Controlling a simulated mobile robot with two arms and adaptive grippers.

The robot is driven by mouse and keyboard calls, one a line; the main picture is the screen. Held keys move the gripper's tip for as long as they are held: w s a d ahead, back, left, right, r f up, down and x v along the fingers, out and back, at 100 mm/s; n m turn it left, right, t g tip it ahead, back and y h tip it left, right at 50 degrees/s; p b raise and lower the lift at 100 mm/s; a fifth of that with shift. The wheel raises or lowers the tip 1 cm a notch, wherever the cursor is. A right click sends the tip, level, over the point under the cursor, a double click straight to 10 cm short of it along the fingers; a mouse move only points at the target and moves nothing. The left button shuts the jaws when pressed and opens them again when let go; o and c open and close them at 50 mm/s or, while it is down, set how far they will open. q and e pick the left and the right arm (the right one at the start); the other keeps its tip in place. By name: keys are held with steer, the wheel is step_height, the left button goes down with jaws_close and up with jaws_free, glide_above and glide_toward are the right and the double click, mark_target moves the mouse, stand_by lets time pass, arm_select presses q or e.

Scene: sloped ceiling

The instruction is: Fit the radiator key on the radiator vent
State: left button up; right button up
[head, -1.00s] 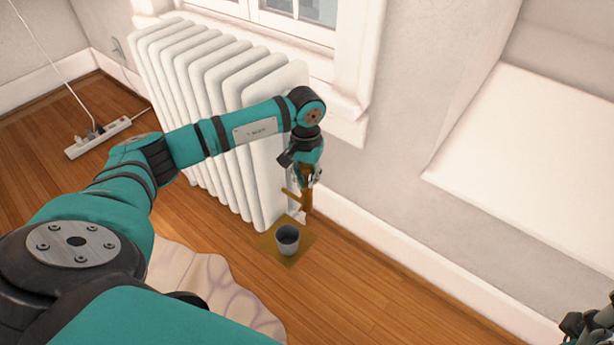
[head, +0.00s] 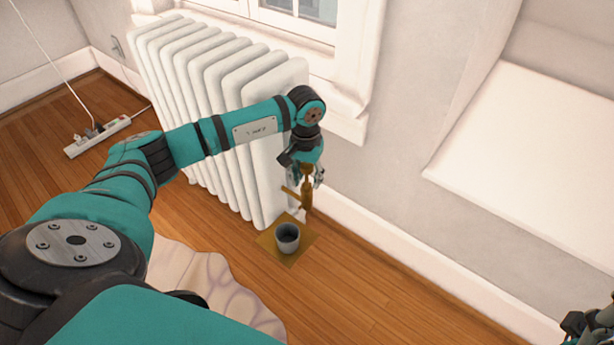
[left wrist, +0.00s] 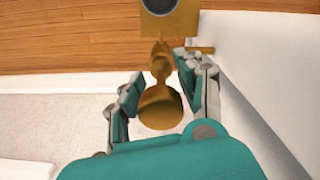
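The brass radiator key (head: 307,190) stands upright at the near end of the white radiator (head: 262,150), low by the wall. A short brass piece (head: 291,194) juts out beside it, perhaps part of the vent; the exact joint is too small to tell. My left gripper (head: 307,178) is above the key, pointing down. In the left wrist view its open fingers (left wrist: 160,92) stand either side of the key's rounded head (left wrist: 160,106), with a clear gap on the left. My right gripper (head: 588,325) is only partly in view at the lower right corner.
A grey cup (head: 287,239) stands on a brown square mat (head: 268,243) on the floor just below the key. The wall and its white baseboard (head: 375,230) are close on the right. A power strip (head: 97,137) lies at the far left.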

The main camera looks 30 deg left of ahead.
arm_select(q)
step_height(320, 180, up, 12)
steer(key=shift+a, duration=0.1)
steer(key=shift+s, duration=0.1)
stand_by(0.4)
